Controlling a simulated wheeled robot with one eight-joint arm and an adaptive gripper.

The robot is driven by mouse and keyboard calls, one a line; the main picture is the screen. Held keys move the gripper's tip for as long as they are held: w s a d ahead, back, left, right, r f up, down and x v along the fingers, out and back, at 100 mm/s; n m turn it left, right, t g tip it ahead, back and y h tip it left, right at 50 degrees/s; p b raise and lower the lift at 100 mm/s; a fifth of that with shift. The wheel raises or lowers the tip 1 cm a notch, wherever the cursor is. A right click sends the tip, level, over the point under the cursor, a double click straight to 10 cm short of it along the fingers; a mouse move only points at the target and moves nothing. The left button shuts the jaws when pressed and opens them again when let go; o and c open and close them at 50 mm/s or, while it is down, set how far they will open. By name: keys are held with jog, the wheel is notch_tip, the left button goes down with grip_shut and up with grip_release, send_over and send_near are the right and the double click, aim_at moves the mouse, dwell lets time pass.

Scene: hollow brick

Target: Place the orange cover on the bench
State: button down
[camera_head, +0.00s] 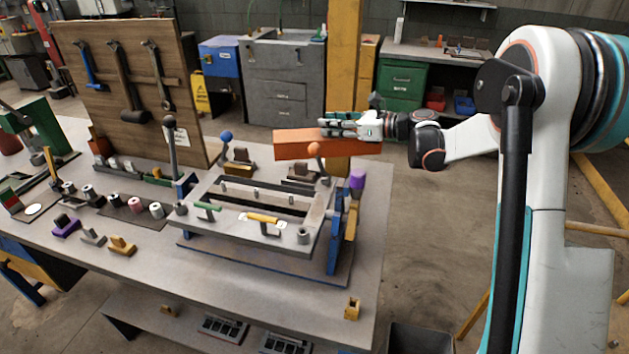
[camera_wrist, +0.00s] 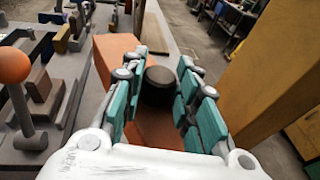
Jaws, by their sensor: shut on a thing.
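The orange cover (camera_head: 300,147) is a long box-like piece at the far right edge of the grey bench (camera_head: 365,235). My gripper (camera_head: 338,128) is over its top, coming from the right. In the wrist view, my teal-padded fingers (camera_wrist: 163,65) stand on both sides of a dark round knob (camera_wrist: 158,88) on the orange cover (camera_wrist: 112,52), shut on it. The cover looks about level. Its underside is hidden, so I cannot tell whether it touches the bench.
A grey fixture frame (camera_head: 215,230) with levers stands on the bench in front of the cover. An orange-ball lever (camera_head: 314,150) rises close to it and shows in the wrist view (camera_wrist: 14,66). A yellow post (camera_head: 344,60) stands behind. The bench's front right corner is mostly clear.

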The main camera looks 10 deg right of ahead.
notch_tip(320, 180, down, 17)
jog(key=b, duration=0.5)
jog(key=shift+r, duration=0.2)
jog(key=c, duration=1.7)
grip_release()
jog(key=shift+f+b, duration=0.2)
jog(key=shift+b, duration=0.15)
jog(key=o, duration=0.5)
jog(key=shift+c, duration=0.2)
jog(key=shift+r, duration=0.1)
